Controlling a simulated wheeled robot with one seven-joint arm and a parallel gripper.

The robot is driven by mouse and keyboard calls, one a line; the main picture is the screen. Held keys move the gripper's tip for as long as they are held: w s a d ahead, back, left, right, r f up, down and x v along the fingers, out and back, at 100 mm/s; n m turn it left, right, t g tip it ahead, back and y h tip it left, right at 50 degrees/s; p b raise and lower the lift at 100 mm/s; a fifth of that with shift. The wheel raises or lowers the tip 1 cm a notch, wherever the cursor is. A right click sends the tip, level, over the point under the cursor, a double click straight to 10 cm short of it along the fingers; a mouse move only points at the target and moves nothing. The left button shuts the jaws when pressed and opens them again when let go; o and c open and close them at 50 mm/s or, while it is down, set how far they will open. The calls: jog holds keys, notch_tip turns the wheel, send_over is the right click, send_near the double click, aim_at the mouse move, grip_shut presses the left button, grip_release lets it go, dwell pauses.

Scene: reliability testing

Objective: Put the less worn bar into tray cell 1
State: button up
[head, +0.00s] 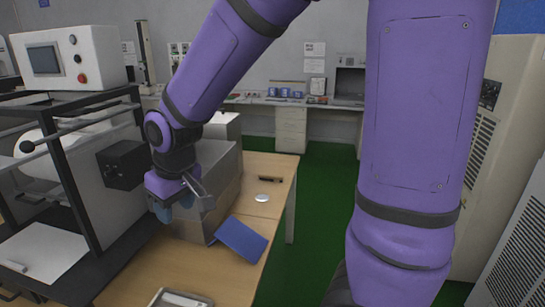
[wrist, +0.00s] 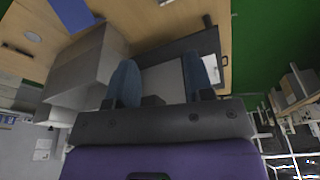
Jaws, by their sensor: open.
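My gripper (head: 170,208) hangs beside the grey box, above the left side of the wooden table. Its two blue fingers stand apart in the wrist view (wrist: 161,78), with nothing held between them. A light-rimmed tray (head: 182,297) is cut off by the bottom edge of the head view; its cells cannot be made out. A small dark elongated object (head: 270,179) lies toward the far end of the table; it also shows at the left of the wrist view (wrist: 15,49). I cannot tell whether it is a bar. No bars can be clearly identified or compared for wear.
A large grey box (head: 218,178) stands close to my gripper. A blue flat item (head: 242,240) and a white disc (head: 262,197) lie on the wooden table (head: 240,274). A black-framed machine (head: 104,166) is at left. Green floor (head: 312,215) is clear at right.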

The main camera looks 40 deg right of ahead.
jog(key=s+d+r+m+t, duration=0.1)
jog(key=s+d+r, duration=0.4)
jog(key=s, duration=0.3)
jog(key=s+d+r+m+t, duration=0.1)
jog(key=s+d+r+m, duration=0.1)
jog(key=s+d+r, duration=0.4)
jog(key=s+r, duration=0.2)
jog(key=s, duration=0.1)
jog(key=shift+s+t+h, duration=0.15)
jog(key=shift+t+h, duration=0.25)
dwell(0.3)
